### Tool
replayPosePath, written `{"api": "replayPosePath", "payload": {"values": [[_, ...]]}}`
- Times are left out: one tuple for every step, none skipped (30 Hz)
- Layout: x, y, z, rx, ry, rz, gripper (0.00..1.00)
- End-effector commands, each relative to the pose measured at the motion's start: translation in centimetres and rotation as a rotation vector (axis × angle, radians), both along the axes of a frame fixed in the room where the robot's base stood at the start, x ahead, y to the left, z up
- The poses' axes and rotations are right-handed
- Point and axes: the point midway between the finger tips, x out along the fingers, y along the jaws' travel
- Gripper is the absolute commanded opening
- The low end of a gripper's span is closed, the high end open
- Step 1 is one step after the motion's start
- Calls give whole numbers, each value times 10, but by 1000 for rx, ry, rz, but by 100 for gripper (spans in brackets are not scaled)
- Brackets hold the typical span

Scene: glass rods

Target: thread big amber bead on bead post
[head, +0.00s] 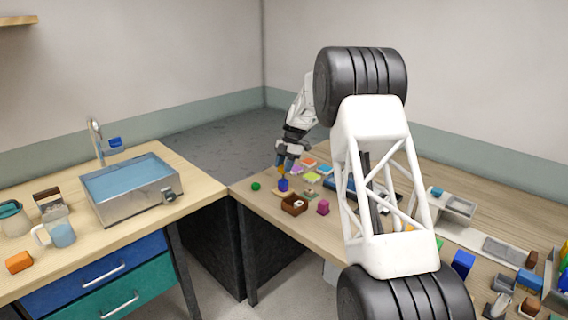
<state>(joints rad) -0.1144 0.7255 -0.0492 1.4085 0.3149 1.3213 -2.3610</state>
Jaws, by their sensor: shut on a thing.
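My gripper (285,164) hangs over the far left part of the right-hand table, pointing down. It is shut on a small amber thing at its fingertips, which looks like the big amber bead (280,170). The bead is partly hidden by the fingers and too small to show its hole. A small blue piece (283,185) stands just below it on a flat wooden base, with a gap that I cannot judge. I cannot make out the bead post clearly; it may be at this base.
A green ball (255,187), a brown box (294,205) with small pieces and a magenta block (323,207) lie near the table's front edge. Coloured tiles (312,178) lie right of the gripper. My white arm link hides much of the table. A sink (130,190) stands on the left counter.

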Motion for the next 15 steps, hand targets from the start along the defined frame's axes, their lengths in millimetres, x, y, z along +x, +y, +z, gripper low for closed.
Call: {"api": "replayPosePath", "payload": {"values": [[0, 0, -3, 0, 0, 0, 15], [0, 0, -4, 0, 0, 0, 15], [0, 0, -6, 0, 0, 0, 15], [0, 0, -8, 0, 0, 0, 15], [0, 0, -9, 0, 0, 0, 15], [0, 0, -11, 0, 0, 0, 15], [0, 0, -13, 0, 0, 0, 15], [0, 0, -14, 0, 0, 0, 15], [0, 0, -16, 0, 0, 0, 15], [0, 0, -17, 0, 0, 0, 15], [0, 0, -19, 0, 0, 0, 15], [0, 0, -21, 0, 0, 0, 15], [0, 0, -22, 1, 1, 0, 15], [0, 0, -23, 1, 1, 0, 15], [0, 0, -25, 0, 0, 0, 15]]}}
